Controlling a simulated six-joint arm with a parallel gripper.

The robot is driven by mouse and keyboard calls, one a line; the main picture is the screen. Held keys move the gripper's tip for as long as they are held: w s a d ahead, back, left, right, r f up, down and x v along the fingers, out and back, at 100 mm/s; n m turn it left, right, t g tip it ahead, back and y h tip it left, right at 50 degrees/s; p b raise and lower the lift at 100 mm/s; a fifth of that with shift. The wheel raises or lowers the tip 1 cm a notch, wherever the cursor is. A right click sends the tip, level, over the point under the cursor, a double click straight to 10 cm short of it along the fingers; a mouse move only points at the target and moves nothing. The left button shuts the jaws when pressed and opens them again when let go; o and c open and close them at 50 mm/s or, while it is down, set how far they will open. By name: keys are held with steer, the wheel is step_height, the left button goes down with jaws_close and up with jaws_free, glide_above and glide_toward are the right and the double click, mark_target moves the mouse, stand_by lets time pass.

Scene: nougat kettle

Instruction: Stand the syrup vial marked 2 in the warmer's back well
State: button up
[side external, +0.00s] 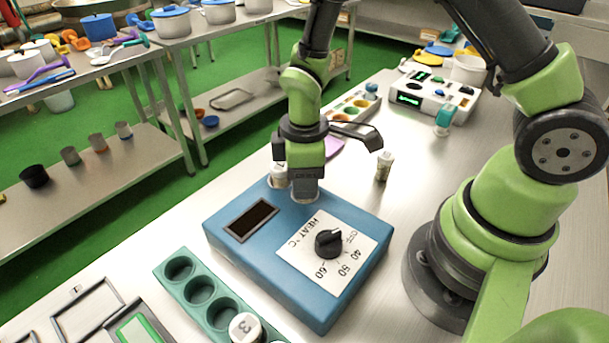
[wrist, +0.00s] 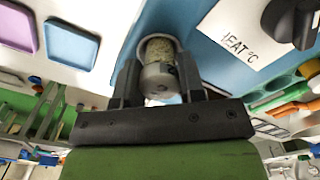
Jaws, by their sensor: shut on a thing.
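The blue warmer (side external: 290,250) stands on the steel table, with a dial and a dark rectangular panel on top. My gripper (side external: 300,185) is low over its back edge. In the wrist view, my gripper (wrist: 158,88) is shut on a vial (wrist: 158,55) with a speckled body and grey end. A pale ring shows around the vial's far part; I cannot tell how deep it sits. In the side view, a white piece with a partly hidden dark mark (side external: 279,170) shows beside the fingers, probably this vial. Its number is not readable.
A green rack (side external: 200,289) stands in front, with several round holes and a vial marked 3 (side external: 245,328). Another vial (side external: 384,166) stands on the table behind the warmer. A tray of colored cups (side external: 355,115) and a white device (side external: 432,95) are farther back.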

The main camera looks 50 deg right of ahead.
steer(key=shift+f, duration=0.6)
stand_by(0.3)
steer(key=o, duration=0.6)
steer(key=shift+o, duration=0.2)
steer(key=shift+r, duration=5.5)
steer(key=shift+r, duration=0.15)
steer(key=s+d+r+m+t+y, duration=0.1)
steer(key=s+r+m+t+y, duration=0.1)
steer(key=s+r+m+t, duration=0.5)
steer(key=s+r+m, duration=0.5)
steer(key=r, duration=0.2)
steer(key=shift+s+d+r+m, duration=0.15)
steer(key=shift+s+d+m, duration=0.15)
steer(key=shift+s+d, duration=0.1)
